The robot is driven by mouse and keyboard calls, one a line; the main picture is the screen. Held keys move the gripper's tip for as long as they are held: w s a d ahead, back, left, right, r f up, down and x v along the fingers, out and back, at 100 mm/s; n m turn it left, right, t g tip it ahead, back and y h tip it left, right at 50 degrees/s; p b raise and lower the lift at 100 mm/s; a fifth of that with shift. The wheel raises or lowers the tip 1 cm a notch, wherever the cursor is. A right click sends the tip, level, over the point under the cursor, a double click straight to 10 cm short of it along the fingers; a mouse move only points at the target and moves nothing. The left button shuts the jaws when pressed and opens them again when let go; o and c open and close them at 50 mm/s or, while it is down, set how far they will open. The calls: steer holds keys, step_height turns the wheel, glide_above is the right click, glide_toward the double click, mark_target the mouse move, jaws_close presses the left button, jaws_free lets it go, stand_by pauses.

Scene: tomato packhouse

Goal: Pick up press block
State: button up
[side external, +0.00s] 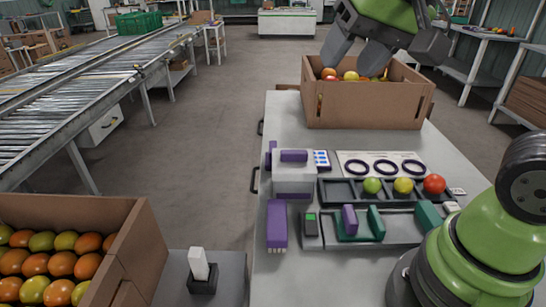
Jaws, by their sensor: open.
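Several purple pieces lie on the grey bench, and I cannot tell for sure which is the press block. A small upright purple block (350,219) stands in a grey tray, between dark green uprights. A larger purple block (277,222) lies at the bench's left side. A white and purple device (294,174) stands behind it. My gripper (357,62) is open, at the top of the view over the cardboard box of tomatoes (366,112), far behind the purple pieces. Its fingertips reach down near the tomatoes; contact is unclear.
A dark slotted tray (335,191) holds a green, a yellow and a red tomato. A white card with black rings (381,162) lies behind it. A small green-screened device (311,226) sits by the purple block. Another tomato box (141,247) is lower left; a conveyor (100,75) runs behind.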

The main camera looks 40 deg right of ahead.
steer(key=w+d+f+m+g+h, duration=0.25)
steer(key=w+f, duration=0.45)
steer(key=w, duration=0.6)
steer(key=shift+m+h, duration=0.35)
steer(key=shift+h, duration=0.2)
steer(key=w+x, duration=0.1)
steer(key=x, duration=0.5)
steer(key=w+x, duration=0.1)
steer(key=x, duration=1.1)
steer(key=shift+w+a+r, duration=0.1)
steer(key=shift+w+a, duration=0.1)
steer(key=shift+w, duration=0.3)
steer(key=shift+a+x, duration=0.15)
steer(key=shift+x, duration=1.45)
steer(key=shift+a+x, duration=0.2)
steer(key=shift+x, duration=1.35)
jaws_close()
